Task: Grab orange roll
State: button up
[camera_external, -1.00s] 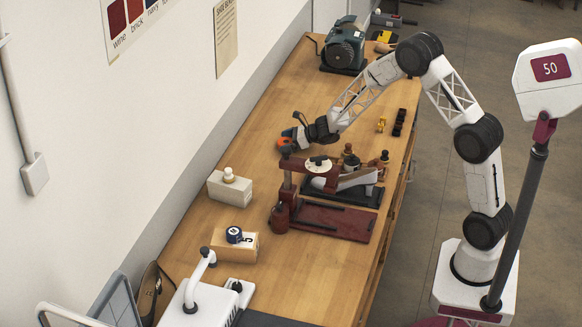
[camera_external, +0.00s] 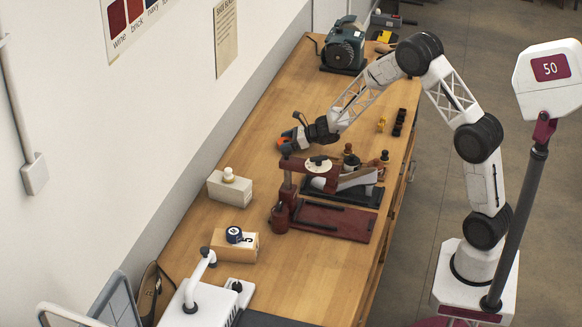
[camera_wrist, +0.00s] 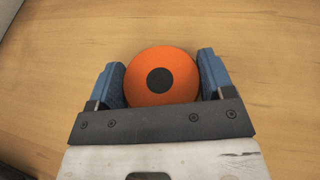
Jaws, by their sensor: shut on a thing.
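The orange roll (camera_wrist: 162,61) is round with a dark centre and sits between the two blue finger pads in the wrist view. My gripper (camera_wrist: 161,80) is shut on it, with a pad against each side.
A dark red press (camera_external: 320,218) stands close to my gripper on the near side. A cream box with a knob (camera_external: 229,188) and a wooden block with a blue roll (camera_external: 234,245) are nearer the camera. The bench (camera_external: 290,90) beyond my gripper is clear.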

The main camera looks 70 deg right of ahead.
jog(key=shift+r, duration=0.2)
jog(key=shift+r, duration=0.8)
jog(key=shift+s+r, duration=0.15)
jog(key=shift+r, duration=0.75)
jog(key=s+a, duration=0.1)
jog(key=s, duration=0.4)
jog(key=s+a, duration=0.2)
jog(key=s, duration=0.3)
jog(key=s+a+r, duration=0.1)
jog(key=s+a, duration=0.1)
jog(key=s, duration=0.3)
jog(key=shift+r, duration=0.1)
